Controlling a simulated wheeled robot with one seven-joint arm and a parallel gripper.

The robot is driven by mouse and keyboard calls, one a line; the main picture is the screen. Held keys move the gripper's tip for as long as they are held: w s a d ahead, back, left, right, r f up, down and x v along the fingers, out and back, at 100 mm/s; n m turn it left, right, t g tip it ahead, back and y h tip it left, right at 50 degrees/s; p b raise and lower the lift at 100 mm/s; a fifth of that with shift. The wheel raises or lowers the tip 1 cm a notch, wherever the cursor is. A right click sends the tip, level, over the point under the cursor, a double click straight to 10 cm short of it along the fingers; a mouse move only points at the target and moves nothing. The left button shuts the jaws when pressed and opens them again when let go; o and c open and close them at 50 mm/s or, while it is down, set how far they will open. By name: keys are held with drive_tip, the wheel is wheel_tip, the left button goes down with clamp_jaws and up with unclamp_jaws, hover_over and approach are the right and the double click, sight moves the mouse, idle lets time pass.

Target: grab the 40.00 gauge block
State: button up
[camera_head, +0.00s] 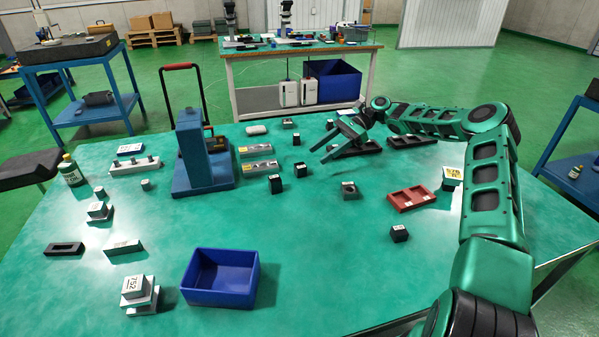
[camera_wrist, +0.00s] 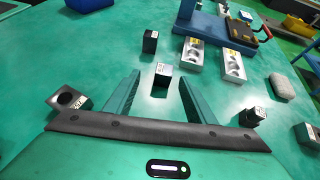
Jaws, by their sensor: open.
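No label reading 40.00 can be made out. A small dark block with a pale top (camera_wrist: 162,76) stands on the green table ahead of my gripper (camera_wrist: 158,84), in line with the gap between its fingers; it also shows in the head view (camera_head: 301,170). My gripper is open and empty, with a finger either side of the gap. In the head view my gripper (camera_head: 322,153) is to the right of and above that block. A second dark block (camera_wrist: 150,42) stands beyond it, also in the head view (camera_head: 275,185).
A block with a round hole (camera_wrist: 70,101) is left of my gripper, and another dark block (camera_wrist: 253,117) is right of it. Two silver holed bars (camera_head: 258,167) lie by the blue stand (camera_head: 205,165). A blue bin (camera_head: 221,290) and red tray (camera_head: 411,198) stand on the table.

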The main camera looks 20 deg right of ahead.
sight(302, 164)
drive_tip(key=shift+w+d+f+m+t+y, duration=0.2)
drive_tip(key=shift+w+d+m+t+y, duration=0.15)
drive_tip(key=shift+w+d+y, duration=0.35)
drive_tip(key=shift+f, duration=0.1)
drive_tip(key=x, duration=0.5)
drive_tip(key=shift+d, duration=0.1)
drive_tip(key=shift+s+x, duration=0.15)
drive_tip(key=shift+x, duration=1.2)
drive_tip(key=shift+s+x, duration=0.1)
drive_tip(key=shift+x, duration=1.3)
drive_tip(key=shift+d, duration=0.1)
clamp_jaws()
